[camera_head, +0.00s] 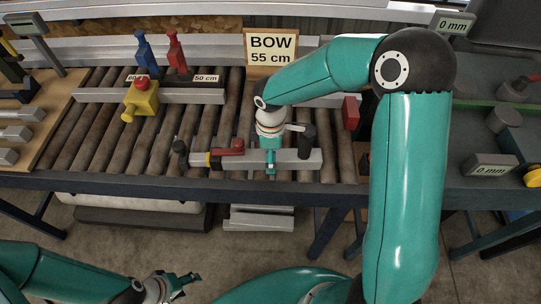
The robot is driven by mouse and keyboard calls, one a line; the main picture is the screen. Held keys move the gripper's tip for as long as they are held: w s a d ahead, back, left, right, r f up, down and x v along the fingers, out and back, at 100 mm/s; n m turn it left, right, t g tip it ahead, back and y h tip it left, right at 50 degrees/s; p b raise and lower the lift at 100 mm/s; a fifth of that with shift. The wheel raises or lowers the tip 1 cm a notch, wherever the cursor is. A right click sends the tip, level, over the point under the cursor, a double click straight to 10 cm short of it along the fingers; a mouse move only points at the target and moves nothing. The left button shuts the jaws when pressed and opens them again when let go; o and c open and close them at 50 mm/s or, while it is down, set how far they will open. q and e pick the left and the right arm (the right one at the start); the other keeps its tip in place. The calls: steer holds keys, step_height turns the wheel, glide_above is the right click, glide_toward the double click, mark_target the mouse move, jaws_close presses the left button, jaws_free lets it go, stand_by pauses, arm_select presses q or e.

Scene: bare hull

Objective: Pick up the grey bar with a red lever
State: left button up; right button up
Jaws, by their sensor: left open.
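The grey bar (297,162) with a red lever (228,148) lies across the front of the roller conveyor. It has a small yellow part near its left end and dark knobs close to both ends. My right gripper (270,161) points down at the middle of this bar, right of the red lever. One teal finger shows against the bar's front face; the far finger is hidden, so I cannot tell whether it grips. My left gripper (181,284) is open and empty at the bottom left, well below the conveyor and away from the bar.
Another grey bar (196,96) lies farther back, with a yellow clamp (141,99) on it. Blue (145,52) and red (176,53) clamps stand behind. A "BOW 55 cm" sign (271,48) stands at the back. The conveyor's dark front rail (120,183) runs before the rollers.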

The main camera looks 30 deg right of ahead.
steer(key=c, duration=1.4)
steer(key=shift+r, duration=0.1)
jaws_close()
steer(key=shift+r, duration=0.1)
